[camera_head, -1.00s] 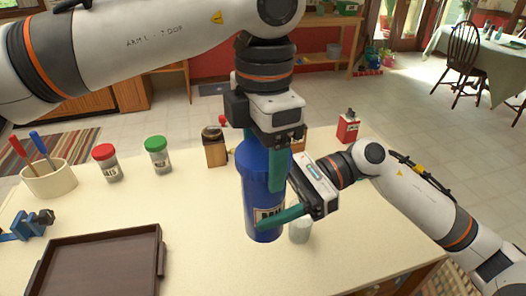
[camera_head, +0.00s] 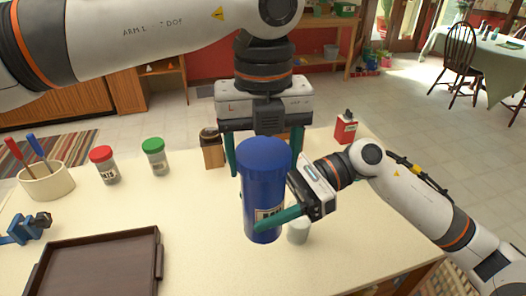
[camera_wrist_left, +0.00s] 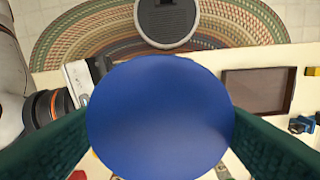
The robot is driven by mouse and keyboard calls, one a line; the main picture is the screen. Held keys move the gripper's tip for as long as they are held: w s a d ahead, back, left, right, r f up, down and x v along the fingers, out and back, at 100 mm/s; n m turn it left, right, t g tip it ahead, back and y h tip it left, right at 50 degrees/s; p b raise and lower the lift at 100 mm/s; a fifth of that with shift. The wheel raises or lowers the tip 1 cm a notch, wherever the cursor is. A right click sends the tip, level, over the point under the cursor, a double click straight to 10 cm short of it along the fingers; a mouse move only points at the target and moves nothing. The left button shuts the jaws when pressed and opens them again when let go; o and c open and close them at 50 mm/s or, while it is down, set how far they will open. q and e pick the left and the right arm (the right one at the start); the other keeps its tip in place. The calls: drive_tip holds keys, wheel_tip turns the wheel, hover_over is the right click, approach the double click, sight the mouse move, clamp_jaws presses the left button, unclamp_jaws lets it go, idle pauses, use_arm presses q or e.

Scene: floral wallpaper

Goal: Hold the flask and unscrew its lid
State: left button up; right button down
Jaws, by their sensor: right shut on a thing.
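The blue flask (camera_head: 256,196) is upright over the front middle of the table, with its blue lid (camera_head: 264,160) on top. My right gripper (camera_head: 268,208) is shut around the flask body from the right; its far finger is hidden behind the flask. My left gripper (camera_head: 265,162) points down from above. Its green fingers are spread, one on either side of the lid. In the left wrist view the round lid (camera_wrist_left: 160,115) fills the gap between the fingers. Whether the fingers touch it is hard to tell.
A dark brown tray (camera_head: 157,240) lies at the front left. Red-lidded (camera_head: 104,165) and green-lidded (camera_head: 154,157) jars, a utensil crock (camera_head: 47,184) and a wooden grinder (camera_head: 212,150) stand behind. A whitish container (camera_head: 298,231) stands close beside the flask, and a red tin (camera_head: 346,128) at the back right.

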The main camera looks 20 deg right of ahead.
sight(264, 151)
use_arm(q)
drive_tip(key=o, duration=0.4)
drive_tip(key=shift+o, duration=0.2)
drive_tip(key=shift+r, duration=2.35)
drive_tip(key=shift+c, duration=0.4)
drive_tip(key=m, duration=0.2)
drive_tip(key=r+m, duration=0.1)
drive_tip(key=m, duration=0.4)
drive_tip(key=r+m, duration=0.1)
drive_tip(key=m, duration=0.4)
drive_tip(key=r+m, duration=0.1)
drive_tip(key=m, duration=0.2)
drive_tip(key=shift+m, duration=0.3)
drive_tip(key=m, duration=0.2)
drive_tip(key=r+m, duration=0.1)
drive_tip(key=m, duration=0.2)
drive_tip(key=shift+f+m, duration=0.3)
drive_tip(key=shift+m, duration=0.1)
wheel_tip(264, 151, down, 7)
drive_tip(key=shift+f, duration=0.15)
